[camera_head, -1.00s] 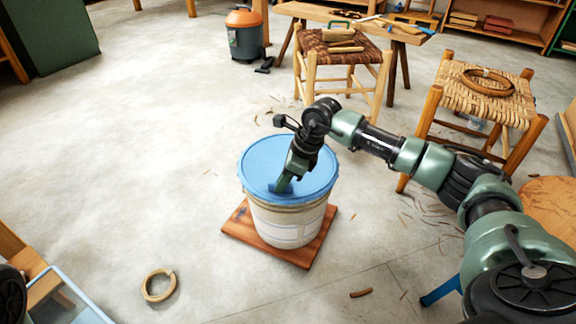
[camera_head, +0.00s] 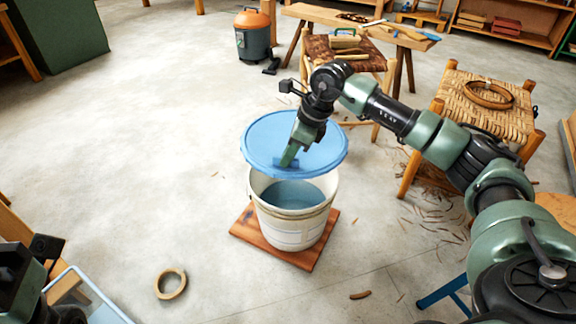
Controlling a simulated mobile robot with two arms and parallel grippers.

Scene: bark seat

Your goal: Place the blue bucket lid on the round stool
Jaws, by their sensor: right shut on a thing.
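The blue bucket lid (camera_head: 265,143) hangs above the white bucket (camera_head: 290,226), roughly level. My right gripper (camera_head: 289,158) is shut on the small handle on top of the lid. The open bucket shows a blue-grey inside below the lid. The round stool (camera_head: 562,208) is at the right edge, with a wooden top and blue legs. My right arm hides much of it, and the frame cuts it. My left gripper (camera_head: 40,262) is dark at the lower left edge, and its fingers cannot be made out.
The bucket stands on a reddish wooden board (camera_head: 268,248). A tape-like ring (camera_head: 171,284) lies on the floor at the front left. Two woven seats stand behind, one with a hoop (camera_head: 487,95). A light-blue bin (camera_head: 85,300) is at lower left. The left floor is clear.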

